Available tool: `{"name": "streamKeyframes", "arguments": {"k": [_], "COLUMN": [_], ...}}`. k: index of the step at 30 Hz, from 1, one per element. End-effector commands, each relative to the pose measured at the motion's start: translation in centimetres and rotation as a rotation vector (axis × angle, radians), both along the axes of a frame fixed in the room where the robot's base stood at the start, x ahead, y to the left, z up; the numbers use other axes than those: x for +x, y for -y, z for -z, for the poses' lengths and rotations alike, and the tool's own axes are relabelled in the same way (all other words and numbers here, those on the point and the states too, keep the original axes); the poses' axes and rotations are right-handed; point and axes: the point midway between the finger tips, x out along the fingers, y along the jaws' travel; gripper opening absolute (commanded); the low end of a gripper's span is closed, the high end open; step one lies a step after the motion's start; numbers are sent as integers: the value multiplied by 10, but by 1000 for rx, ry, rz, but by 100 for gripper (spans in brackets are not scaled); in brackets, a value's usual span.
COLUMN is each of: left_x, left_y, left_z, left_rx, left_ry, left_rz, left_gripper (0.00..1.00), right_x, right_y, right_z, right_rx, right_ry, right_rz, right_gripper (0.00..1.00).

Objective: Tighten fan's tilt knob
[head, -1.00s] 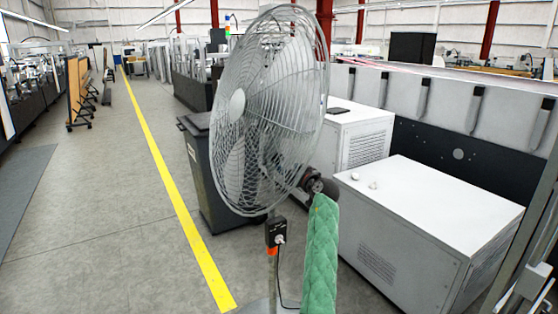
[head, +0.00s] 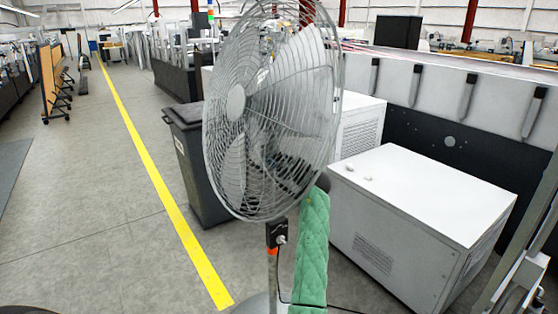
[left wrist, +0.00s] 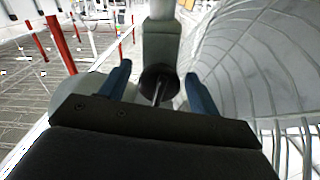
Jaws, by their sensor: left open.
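The grey pedestal fan (head: 270,115) stands upright in the middle of the head view, its round wire cage facing left. A black control box (head: 277,234) and an orange ring (head: 273,251) are on its pole. In the left wrist view the fan's cage (left wrist: 245,60) fills the right side. A dark round knob with a metal pin (left wrist: 158,86) shows below a grey-white block. My left gripper (left wrist: 158,70) is open, its blue fingers on either side of the knob in the picture; I cannot tell whether they touch it. In the head view the knob is hidden. My right gripper is not in view.
A green quilted sleeve (head: 311,250) rises beside the fan pole and passes behind the cage. A white cabinet (head: 425,205) stands close on the right. A dark bin (head: 200,165) stands behind the fan at left. The floor around the yellow line (head: 165,195) is clear.

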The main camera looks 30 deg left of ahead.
Motion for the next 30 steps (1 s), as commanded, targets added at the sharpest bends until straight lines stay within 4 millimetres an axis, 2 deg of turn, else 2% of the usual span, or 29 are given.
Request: {"name": "streamKeyframes", "arguments": {"k": [2,6,8,9,17,23,27,30], "left_x": [0,0,0,0,0,0,-1,-1], "left_y": [0,0,0,0,0,-1,-1,0], "left_z": [0,0,0,0,1,2,2,2], "left_rx": [0,0,0,0,9,42,84,119], "left_ry": [0,0,0,0,-22,-103,-199,-283], "left_rz": [0,0,0,0,0,0,1,1], "left_gripper": [62,35,23,21,21,21,21,21], "right_x": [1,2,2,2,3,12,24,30], "right_y": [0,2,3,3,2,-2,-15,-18], "right_z": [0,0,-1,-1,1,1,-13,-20], "right_rx": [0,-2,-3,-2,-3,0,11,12], "right_ry": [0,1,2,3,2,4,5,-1], "right_rz": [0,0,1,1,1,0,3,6], "right_gripper": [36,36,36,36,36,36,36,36]}}
